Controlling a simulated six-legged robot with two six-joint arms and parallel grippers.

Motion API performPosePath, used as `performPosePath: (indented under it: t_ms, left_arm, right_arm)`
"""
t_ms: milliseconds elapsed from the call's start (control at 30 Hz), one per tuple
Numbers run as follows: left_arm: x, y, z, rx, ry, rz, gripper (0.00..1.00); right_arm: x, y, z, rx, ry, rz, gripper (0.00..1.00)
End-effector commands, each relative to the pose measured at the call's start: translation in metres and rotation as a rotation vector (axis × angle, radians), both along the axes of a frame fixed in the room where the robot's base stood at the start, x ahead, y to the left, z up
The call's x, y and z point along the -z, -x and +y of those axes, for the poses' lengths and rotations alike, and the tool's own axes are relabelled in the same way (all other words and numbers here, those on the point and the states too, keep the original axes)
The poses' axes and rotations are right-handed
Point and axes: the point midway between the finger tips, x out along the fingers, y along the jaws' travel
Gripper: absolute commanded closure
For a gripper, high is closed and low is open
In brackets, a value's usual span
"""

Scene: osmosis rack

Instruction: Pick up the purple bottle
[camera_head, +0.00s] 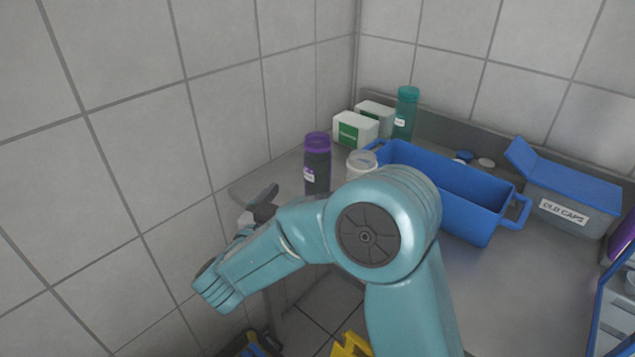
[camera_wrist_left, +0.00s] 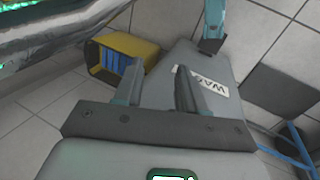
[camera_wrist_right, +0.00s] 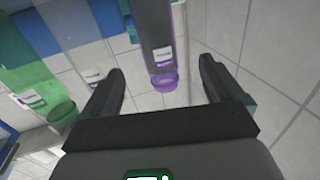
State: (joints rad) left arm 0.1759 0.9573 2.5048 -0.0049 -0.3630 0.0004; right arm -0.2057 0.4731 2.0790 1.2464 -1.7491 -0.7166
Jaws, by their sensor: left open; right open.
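The purple bottle (camera_head: 317,168) has a dark grey body, a purple cap and a small white label. It stands upright at the left end of the counter, near the tiled wall. My right gripper (camera_head: 262,203) is open and to the left of the bottle, apart from it in the head view. In the right wrist view the bottle (camera_wrist_right: 157,30) appears inverted, in the gap between the open fingers (camera_wrist_right: 162,66); contact does not show. My left gripper (camera_wrist_left: 159,72) is open and empty, seen only in the left wrist view, above a grey box marked with letters.
A white jar (camera_head: 361,163) stands just right of the bottle, then a blue bin (camera_head: 470,215). White-green boxes (camera_head: 356,130) and a teal bottle (camera_head: 405,112) stand behind. A grey old-caps box (camera_head: 570,205) is right. A yellow crate (camera_wrist_left: 138,50) sits on the floor.

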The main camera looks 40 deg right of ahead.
Motion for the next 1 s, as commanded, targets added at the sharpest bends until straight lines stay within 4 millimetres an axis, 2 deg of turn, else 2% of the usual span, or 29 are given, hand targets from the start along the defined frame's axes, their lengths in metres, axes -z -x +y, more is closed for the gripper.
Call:
performPosePath:
  t_ms: [33, 200, 467, 700, 833, 1000]
  left_arm:
    - [-0.002, 0.000, 0.000, 0.000, 0.000, 0.000, 0.60]
    - [-0.004, 0.000, 0.000, 0.000, 0.000, 0.000, 0.60]
    - [-0.006, 0.000, 0.000, 0.000, 0.000, 0.000, 0.60]
    - [-0.011, 0.000, 0.000, 0.000, 0.000, 0.000, 0.60]
    - [-0.011, 0.000, 0.000, 0.000, 0.000, 0.000, 0.60]
    - [-0.011, 0.000, 0.000, 0.000, 0.000, 0.000, 0.60]
  right_arm:
    - [-0.001, -0.003, -0.014, 0.007, 0.000, 0.000, 0.07]
    - [0.000, -0.016, -0.047, 0.004, -0.001, 0.001, 0.07]
    - [0.000, -0.025, -0.069, -0.001, 0.000, 0.001, 0.07]
    - [-0.002, -0.035, -0.106, 0.001, 0.000, 0.001, 0.07]
    - [-0.002, -0.038, -0.114, -0.002, 0.000, 0.000, 0.07]
    - [-0.001, -0.039, -0.114, -0.004, 0.000, 0.000, 0.07]
